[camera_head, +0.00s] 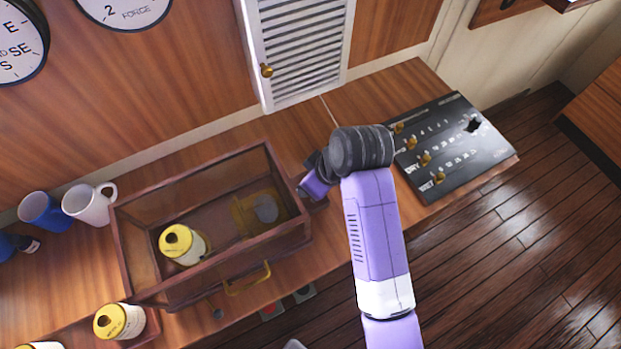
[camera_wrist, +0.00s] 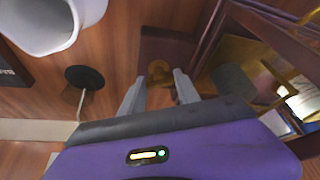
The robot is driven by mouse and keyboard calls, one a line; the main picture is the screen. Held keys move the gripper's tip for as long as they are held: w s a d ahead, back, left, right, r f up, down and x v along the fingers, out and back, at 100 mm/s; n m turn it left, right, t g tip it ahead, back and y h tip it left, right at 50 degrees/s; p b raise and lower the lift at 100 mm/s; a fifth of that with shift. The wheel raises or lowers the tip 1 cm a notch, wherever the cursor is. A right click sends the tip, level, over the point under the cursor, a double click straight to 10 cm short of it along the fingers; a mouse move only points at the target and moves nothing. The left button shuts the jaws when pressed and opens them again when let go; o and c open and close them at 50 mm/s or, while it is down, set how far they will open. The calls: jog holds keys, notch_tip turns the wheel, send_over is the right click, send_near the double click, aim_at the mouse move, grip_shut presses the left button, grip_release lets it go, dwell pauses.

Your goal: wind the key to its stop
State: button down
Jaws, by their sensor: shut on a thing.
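A wood-framed glass case (camera_head: 118,240) stands on the bench in the head view. Inside it are a yellow-topped white drum (camera_head: 182,244) and a brass mechanism with a grey disc (camera_head: 262,210). My gripper (camera_head: 308,188) is at the case's right end, and its fingertips are partly hidden there. In the wrist view, my gripper (camera_wrist: 162,82) has its two grey fingers on either side of a small brass key (camera_wrist: 158,71) at the dark wooden case wall (camera_wrist: 165,45). The fingers are shut on the key. The key is hidden in the head view.
A black panel with brass knobs (camera_head: 455,147) lies to the right of my arm. A louvred white door (camera_head: 300,50) is behind. A blue mug (camera_head: 42,212) and a white mug (camera_head: 88,205) stand left. Another drum (camera_head: 118,322) sits at front left.

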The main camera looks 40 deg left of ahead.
jog(key=shift+m, duration=0.4)
jog(key=c, duration=0.9)
grip_release()
jog(key=shift+r, duration=0.15)
jog(key=shift+b+v, duration=0.7)
jog(key=shift+v, duration=3.1)
